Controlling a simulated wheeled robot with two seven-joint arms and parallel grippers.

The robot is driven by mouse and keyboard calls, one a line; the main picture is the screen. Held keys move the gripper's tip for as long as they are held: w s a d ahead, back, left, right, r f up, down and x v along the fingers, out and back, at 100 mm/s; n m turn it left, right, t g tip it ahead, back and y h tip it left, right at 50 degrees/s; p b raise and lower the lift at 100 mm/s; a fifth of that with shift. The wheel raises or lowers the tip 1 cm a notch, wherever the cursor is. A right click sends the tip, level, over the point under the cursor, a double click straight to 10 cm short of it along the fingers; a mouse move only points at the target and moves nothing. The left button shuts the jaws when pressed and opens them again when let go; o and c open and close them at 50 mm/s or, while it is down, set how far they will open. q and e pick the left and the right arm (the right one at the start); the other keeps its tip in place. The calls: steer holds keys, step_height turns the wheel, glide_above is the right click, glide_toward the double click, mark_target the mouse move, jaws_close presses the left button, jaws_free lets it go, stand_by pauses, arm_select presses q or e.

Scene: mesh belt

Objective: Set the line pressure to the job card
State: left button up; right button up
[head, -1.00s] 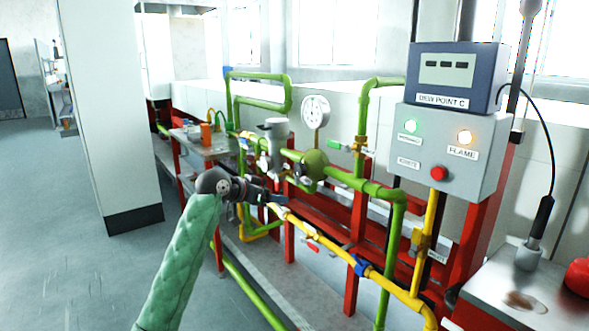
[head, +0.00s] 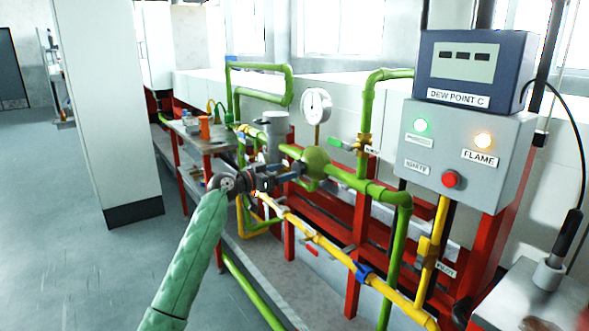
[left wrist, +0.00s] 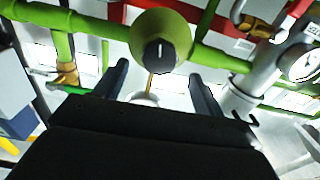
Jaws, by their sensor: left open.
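The green pressure regulator (head: 315,158) sits on the green pipe line. In the left wrist view its round body (left wrist: 167,28) carries a black knob (left wrist: 160,56) with a white mark pointing nearly straight up in the picture. My left gripper (head: 296,170) is at the regulator, and its open fingers (left wrist: 159,78) stand on either side of the knob's lower edge, with gaps visible. Whether they touch it cannot be told. A round white gauge (head: 316,106) stands above the regulator; its reading is too small to tell. I cannot make out a job card.
A grey control box (head: 466,153) with green and amber lamps and a red button is at right, under a dew point display (head: 473,66). Yellow pipe (head: 330,247) runs below the regulator. A white cabinet (head: 105,105) stands left; the floor (head: 90,265) there is clear.

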mark_target(296, 169)
arm_select(q)
steer(key=shift+x, duration=2.5)
arm_select(e)
steer(key=shift+w+a+r, duration=0.1)
steer(key=shift+w+r, duration=0.05)
steer(key=shift+r, duration=1.3)
arm_select(q)
steer(key=shift+c, duration=0.4)
steer(key=c, duration=0.9)
steer(key=shift+n+p, duration=0.3)
steer(key=shift+n, duration=1)
steer(key=n+p, duration=0.1)
steer(key=n, duration=0.2)
steer(key=shift+n+p, duration=0.4)
steer(key=shift+n, duration=0.2)
arm_select(e)
step_height(296, 169, up, 8)
steer(key=g, duration=0.1)
steer(key=shift+w, duration=0.45)
